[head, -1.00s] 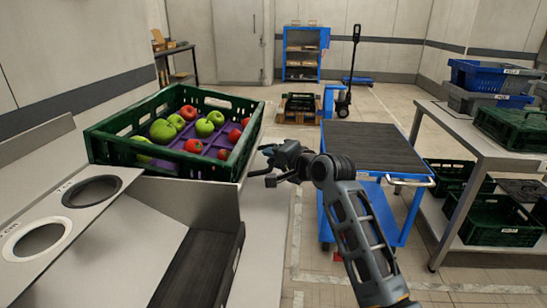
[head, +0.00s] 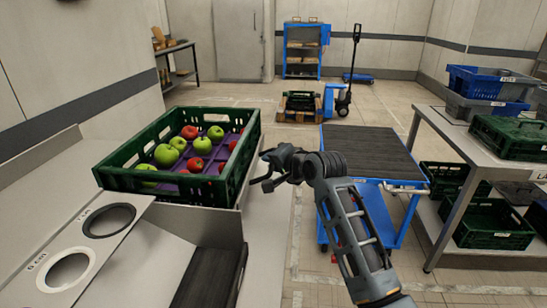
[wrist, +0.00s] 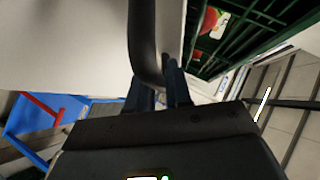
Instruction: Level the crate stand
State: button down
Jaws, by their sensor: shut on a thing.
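A green crate (head: 170,190) of red and green apples on a purple tray rests at the left on the grey stand (head: 225,262). Whether the crate is exactly level I cannot tell. My gripper (head: 263,167) is just right of the crate's right side. In the wrist view my gripper (wrist: 158,82) is shut on a dark curved bar, a handle or lever (wrist: 144,40). Where the bar joins the stand is hidden. The crate's green lattice wall (wrist: 235,45) shows close by at upper right there.
A panel with two round holes (head: 72,258) lies in front of the crate. A blue cart (head: 372,152) stands right of my arm. A grey table (head: 470,140) with crates is at the far right. Open floor lies behind, with a pallet jack (head: 343,100).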

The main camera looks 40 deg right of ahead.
jog(key=shift+r, duration=0.25)
jog(key=c, duration=1.4)
grip_release()
jog(key=shift+o, duration=1.3)
jog(key=v, duration=0.7)
jog(key=shift+s+r, duration=0.2)
jog(key=shift+s, duration=0.1)
jog(key=shift+s+a+f, duration=0.1)
jog(key=shift+a, duration=0.1)
